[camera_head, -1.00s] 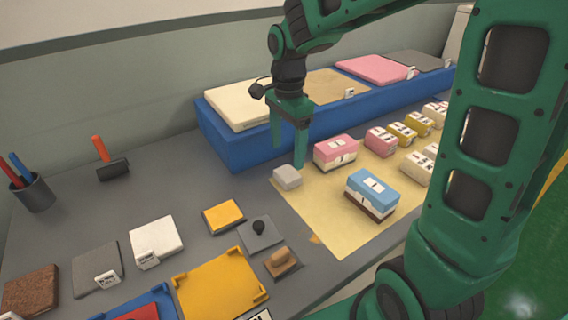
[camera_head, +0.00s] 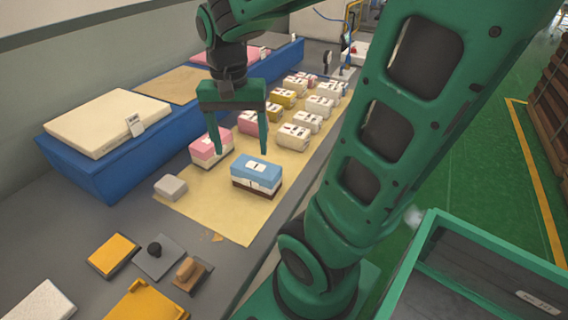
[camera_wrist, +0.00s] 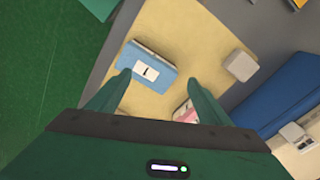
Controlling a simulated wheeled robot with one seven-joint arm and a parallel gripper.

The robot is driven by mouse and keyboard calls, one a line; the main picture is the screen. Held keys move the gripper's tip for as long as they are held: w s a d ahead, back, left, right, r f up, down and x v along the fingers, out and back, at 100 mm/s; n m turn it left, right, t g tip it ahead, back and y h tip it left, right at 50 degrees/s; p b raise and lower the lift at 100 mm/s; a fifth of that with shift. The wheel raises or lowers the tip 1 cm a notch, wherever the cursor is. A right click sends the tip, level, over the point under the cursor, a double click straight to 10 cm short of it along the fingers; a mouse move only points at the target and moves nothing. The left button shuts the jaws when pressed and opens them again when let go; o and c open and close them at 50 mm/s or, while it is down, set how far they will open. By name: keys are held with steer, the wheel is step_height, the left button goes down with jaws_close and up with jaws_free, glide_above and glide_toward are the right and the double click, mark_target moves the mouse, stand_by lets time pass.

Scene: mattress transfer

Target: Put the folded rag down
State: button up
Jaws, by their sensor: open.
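My gripper (camera_head: 238,150) is open and empty, fingers pointing down over the yellow sheet (camera_head: 236,218), beside the pink and blue packs. A small pale grey block (camera_head: 170,187), which looks like the folded rag, rests at the sheet's left corner, apart from my gripper. It also shows in the wrist view (camera_wrist: 241,66), to the right of the fingers.
The blue-topped pack (camera_head: 256,172) and pink pack (camera_head: 211,148) stand near the gripper. Several smaller packs fill the sheet's far part. A blue platform (camera_head: 110,178) with mattress samples runs along the back. A green-rimmed bin (camera_head: 487,248) stands at the lower right.

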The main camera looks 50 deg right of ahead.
steer(key=s+d+f+n, duration=0.1)
steer(key=s+d+n, duration=0.1)
steer(key=s, duration=0.3)
steer(key=s+d+f+n, duration=0.1)
steer(key=s+f+n, duration=0.1)
steer(key=s, duration=0.4)
steer(key=shift+s+d+y, duration=0.3)
steer(key=shift+d, duration=0.05)
steer(key=shift+w+f, duration=0.25)
steer(key=shift+w, duration=0.4)
